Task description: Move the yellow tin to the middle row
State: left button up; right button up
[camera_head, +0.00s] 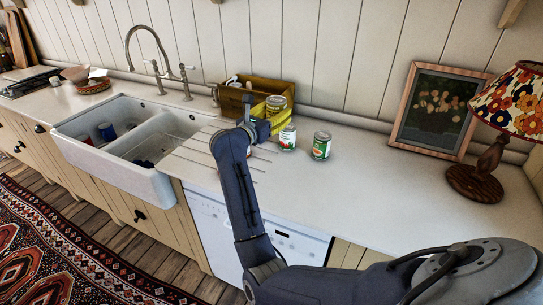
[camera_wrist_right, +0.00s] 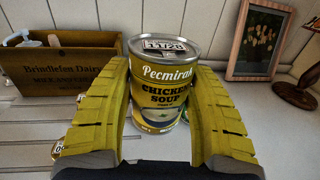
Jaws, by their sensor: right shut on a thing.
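The yellow tin (camera_wrist_right: 163,90), labelled chicken soup with a silver lid, stands upright between the two yellow fingers of my right gripper (camera_wrist_right: 160,72) in the right wrist view. The fingers are shut on its sides. In the head view the tin (camera_head: 277,103) shows at the back of the counter, beside the wooden box, with my right gripper (camera_head: 268,122) partly hiding it. I cannot tell how high the yellow tin is held. My left gripper is not in view.
A wooden box (camera_head: 238,94) with things in it stands against the back wall, left of the tins. A double sink (camera_head: 141,176) is further left. A framed picture (camera_head: 436,111) and a lamp (camera_head: 474,184) stand right. The counter (camera_head: 400,205) in front of them is clear.

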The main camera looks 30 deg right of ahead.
notch_tip(320, 180, down, 16)
jog(key=shift+f, duration=0.1)
dwell(0.6)
jog(key=o, duration=1.4)
jog(key=shift+f, duration=0.1)
jog(key=shift+o, duration=0.2)
jog(key=shift+v, duration=2.75)
jog(key=shift+r, duration=0.2)
